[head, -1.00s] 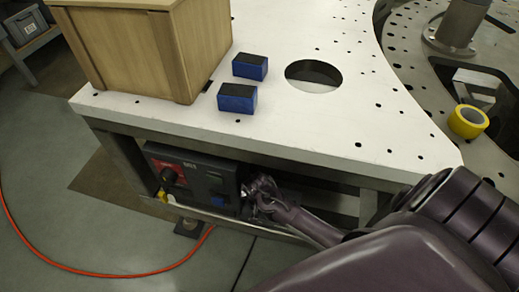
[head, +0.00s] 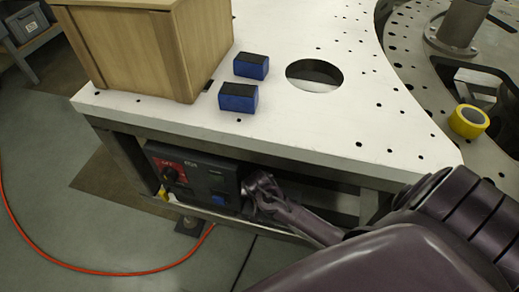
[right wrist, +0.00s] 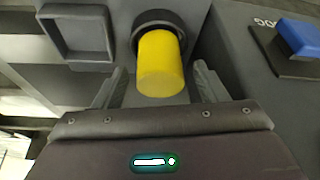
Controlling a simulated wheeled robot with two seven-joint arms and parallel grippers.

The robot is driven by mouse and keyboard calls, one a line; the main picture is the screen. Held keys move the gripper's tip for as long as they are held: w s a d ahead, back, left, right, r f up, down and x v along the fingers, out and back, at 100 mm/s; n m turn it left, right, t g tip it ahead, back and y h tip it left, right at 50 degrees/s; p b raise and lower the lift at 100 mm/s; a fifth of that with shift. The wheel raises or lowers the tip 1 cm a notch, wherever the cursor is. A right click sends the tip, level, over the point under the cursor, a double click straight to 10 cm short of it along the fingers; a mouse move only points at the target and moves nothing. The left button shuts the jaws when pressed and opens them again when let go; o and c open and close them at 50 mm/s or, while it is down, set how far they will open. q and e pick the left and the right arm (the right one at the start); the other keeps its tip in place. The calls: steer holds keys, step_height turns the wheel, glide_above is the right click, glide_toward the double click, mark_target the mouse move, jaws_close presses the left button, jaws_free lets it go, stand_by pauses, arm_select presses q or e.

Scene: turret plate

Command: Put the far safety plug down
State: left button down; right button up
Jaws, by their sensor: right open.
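A yellow cylindrical plug (right wrist: 160,65) sits in a round black socket (right wrist: 163,20) in the right wrist view, with its free end towards the camera. My right gripper (right wrist: 162,85) is open, with one finger on each side of the plug. I cannot tell whether either finger touches it. In the head view my right gripper (head: 258,190) is at the right end of the dark control box (head: 200,182) under the white table, and the plug there is hidden. A small yellow thing (head: 163,194) shows at the box's left end; I cannot tell what it is. My left gripper is not in view.
The white table top (head: 300,130) overhangs the box. On it stand a wooden crate (head: 150,50) and two blue blocks (head: 238,97). A yellow tape roll (head: 468,121) lies at right. An orange cable (head: 90,268) runs on the floor. A blue switch (right wrist: 300,38) is near the plug.

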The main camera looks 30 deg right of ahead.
steer(key=p+v, duration=0.1)
steer(key=v, duration=0.9)
steer(key=shift+s+r, duration=0.1)
steer(key=s+a+r+n+y, duration=0.3)
steer(key=s+a+r+n, duration=0.3)
steer(key=s+r+n, duration=0.6)
step_height(320, 180, down, 28)
steer(key=m+g, duration=0.1)
steer(key=m, duration=0.1)
steer(key=s+d+f+g, duration=0.1)
steer(key=s+d+f, duration=0.2)
steer(key=s+f, duration=1.5)
steer(key=shift+s+f, duration=0.35)
steer(key=shift+s, duration=0.8)
